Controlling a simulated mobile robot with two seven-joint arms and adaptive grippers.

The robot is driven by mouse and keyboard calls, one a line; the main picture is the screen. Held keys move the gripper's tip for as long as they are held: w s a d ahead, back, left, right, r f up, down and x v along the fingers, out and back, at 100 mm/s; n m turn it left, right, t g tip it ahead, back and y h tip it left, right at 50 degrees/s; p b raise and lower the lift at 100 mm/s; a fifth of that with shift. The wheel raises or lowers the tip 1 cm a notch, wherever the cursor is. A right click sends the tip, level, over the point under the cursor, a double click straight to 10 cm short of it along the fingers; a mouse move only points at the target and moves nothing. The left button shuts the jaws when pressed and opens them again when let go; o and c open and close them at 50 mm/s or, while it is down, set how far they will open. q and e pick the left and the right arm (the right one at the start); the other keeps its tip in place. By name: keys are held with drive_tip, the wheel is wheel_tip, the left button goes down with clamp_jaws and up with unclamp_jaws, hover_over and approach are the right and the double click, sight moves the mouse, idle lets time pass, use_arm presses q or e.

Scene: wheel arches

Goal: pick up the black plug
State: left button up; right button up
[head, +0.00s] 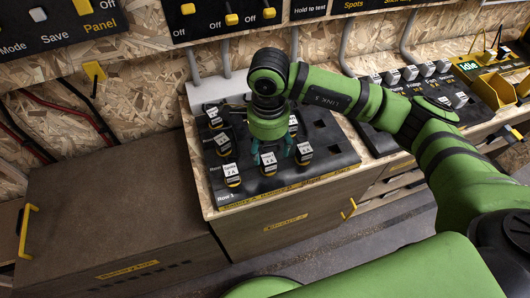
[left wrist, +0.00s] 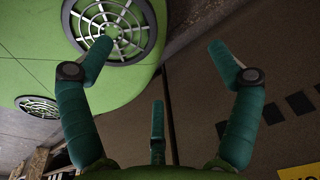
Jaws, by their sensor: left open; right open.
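Several black plugs with white labels stand in a dark panel (head: 335,155) on top of the wooden cabinet; I cannot tell which one is meant. One black plug (head: 268,165) is at the front middle, others are at the front left (head: 231,174) and front right (head: 304,155). My right gripper (head: 271,156) points down over the panel, its teal fingers apart just behind the front middle plug. Contact cannot be told, and its arm hides part of the back row. My left gripper (left wrist: 165,60) shows only in the left wrist view, open and empty.
A brown chest (head: 110,215) with yellow handles is at the left. To the right, a second panel (head: 405,80) holds several switches, near yellow bins (head: 495,88). Control panels (head: 215,15) hang on the wall above. Bare floor (head: 345,235) shows in front of the cabinet.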

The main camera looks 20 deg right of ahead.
sight(269, 160)
drive_tip(key=f, duration=0.1)
drive_tip(key=s+f+p, duration=0.1)
drive_tip(key=f, duration=0.1)
wheel_tip(269, 160, down, 2)
drive_tip(key=shift+f, duration=0.45)
drive_tip(key=shift+w, duration=0.1)
drive_tip(key=c, duration=1.1)
drive_tip(key=shift+c, duration=0.6)
drive_tip(key=o, duration=1.2)
use_arm(q)
drive_tip(key=shift+g, duration=0.3)
drive_tip(key=s, duration=0.1)
drive_tip(key=s+r, duration=0.1)
drive_tip(key=s, duration=0.2)
drive_tip(key=shift+s+a+r, duration=0.1)
drive_tip(key=shift+a+r, duration=0.1)
drive_tip(key=shift+r, duration=0.05)
